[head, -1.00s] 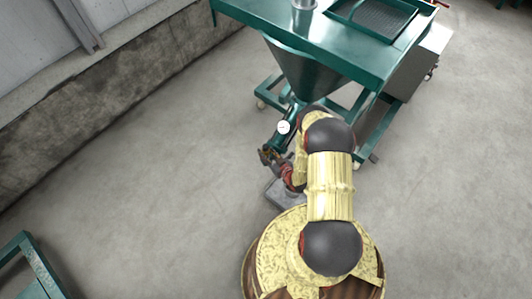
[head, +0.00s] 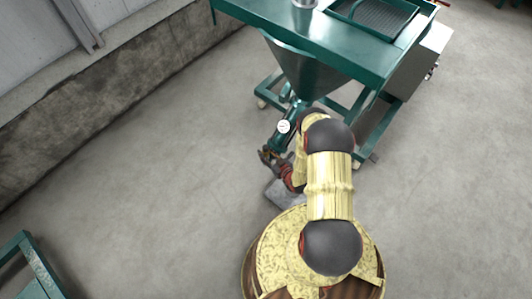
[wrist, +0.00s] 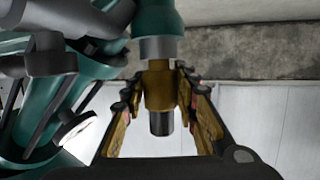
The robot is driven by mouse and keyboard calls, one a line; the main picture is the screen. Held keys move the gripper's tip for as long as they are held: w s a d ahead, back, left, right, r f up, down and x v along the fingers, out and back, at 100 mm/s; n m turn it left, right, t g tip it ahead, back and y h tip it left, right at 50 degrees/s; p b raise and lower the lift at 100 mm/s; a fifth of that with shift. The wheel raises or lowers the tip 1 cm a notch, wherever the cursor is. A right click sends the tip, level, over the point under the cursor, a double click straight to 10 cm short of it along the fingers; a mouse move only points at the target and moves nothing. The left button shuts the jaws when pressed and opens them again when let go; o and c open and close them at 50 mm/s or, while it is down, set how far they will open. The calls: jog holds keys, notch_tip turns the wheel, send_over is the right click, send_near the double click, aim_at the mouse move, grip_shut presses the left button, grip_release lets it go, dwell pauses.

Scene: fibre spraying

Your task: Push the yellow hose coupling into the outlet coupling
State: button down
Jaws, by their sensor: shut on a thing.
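The yellow hose coupling (wrist: 158,90) stands upright in the wrist view between the fingers of my gripper (wrist: 160,80), which is shut on it. A dark grey cylindrical end (wrist: 160,123) shows below it. The grey outlet coupling (wrist: 160,48) is directly above, at the end of a green pipe (wrist: 157,18). The yellow coupling's upper end meets the grey collar's lower edge and looks in line with it; how deep it sits inside I cannot tell. In the head view my gripper (head: 271,157) is at the lower end of the machine's pipe, and the couplings are too small to tell apart.
The green machine (head: 240,12) with its hopper (head: 303,72) stands beyond my arm. A white-faced gauge (head: 284,126) sits on the pipe near my gripper. A grey block (head: 283,193) is on the floor below. Open floor lies to the left, before a low wall (head: 100,90).

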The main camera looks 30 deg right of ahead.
jog(key=shift+f, duration=0.45)
jog(key=c, duration=1.3)
grip_release()
jog(key=v, duration=1.2)
